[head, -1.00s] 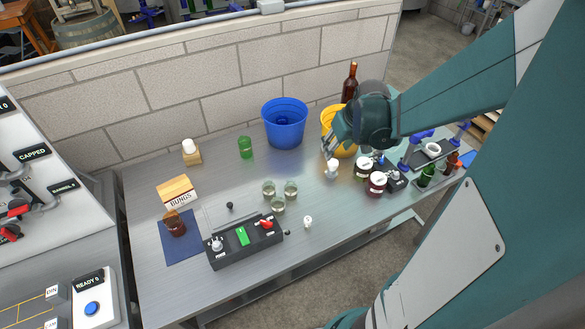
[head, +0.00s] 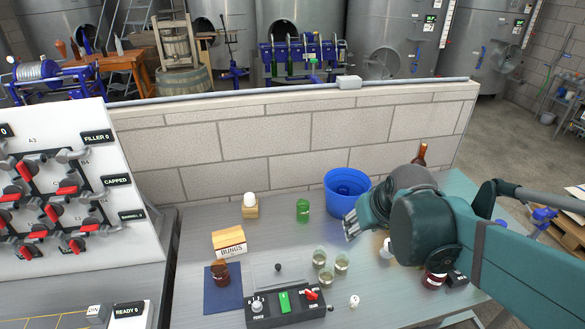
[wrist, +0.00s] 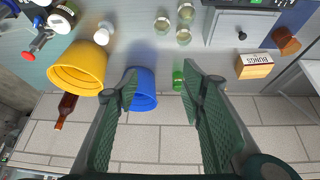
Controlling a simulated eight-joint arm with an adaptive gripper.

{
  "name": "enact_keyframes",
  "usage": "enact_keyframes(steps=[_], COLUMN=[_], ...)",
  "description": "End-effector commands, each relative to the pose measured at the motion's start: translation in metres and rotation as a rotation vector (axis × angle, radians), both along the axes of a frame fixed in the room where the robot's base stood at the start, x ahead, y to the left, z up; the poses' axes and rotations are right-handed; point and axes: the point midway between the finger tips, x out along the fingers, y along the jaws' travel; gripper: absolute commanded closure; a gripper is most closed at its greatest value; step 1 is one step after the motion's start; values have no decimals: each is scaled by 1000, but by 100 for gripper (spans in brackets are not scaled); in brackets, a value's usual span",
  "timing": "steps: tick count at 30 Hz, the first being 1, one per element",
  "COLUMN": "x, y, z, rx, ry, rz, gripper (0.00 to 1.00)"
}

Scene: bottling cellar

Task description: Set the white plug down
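A white plug-like piece (head: 386,250) stands on the metal bench right of my gripper, partly hidden behind my arm. It also shows in the wrist view (wrist: 103,34), beside the yellow bucket (wrist: 78,68) and apart from my fingers. A white rounded piece (head: 249,198) sits on a wooden block (head: 250,212) at the back left. A small white piece (head: 354,301) lies near the bench's front. I cannot tell for sure which is the plug meant. My gripper (head: 350,230) is above the bench in front of the blue bucket. In the wrist view its fingers (wrist: 160,88) are apart and empty.
The blue bucket (head: 345,182) and a green cup (head: 303,211) stand at the back by the block wall. Several glasses (head: 326,276), a control box (head: 286,309) and a bungs box (head: 229,242) stand further left.

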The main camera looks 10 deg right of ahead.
Motion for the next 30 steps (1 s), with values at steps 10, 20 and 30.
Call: enact_keyframes(steps=[10,20,30], x=[-36,-68,-79], y=[49,83,94], z=[21,32,36], rx=[5,16,22], ry=[-46,-89,-105], rz=[28,51,59], gripper=[60,60,60])
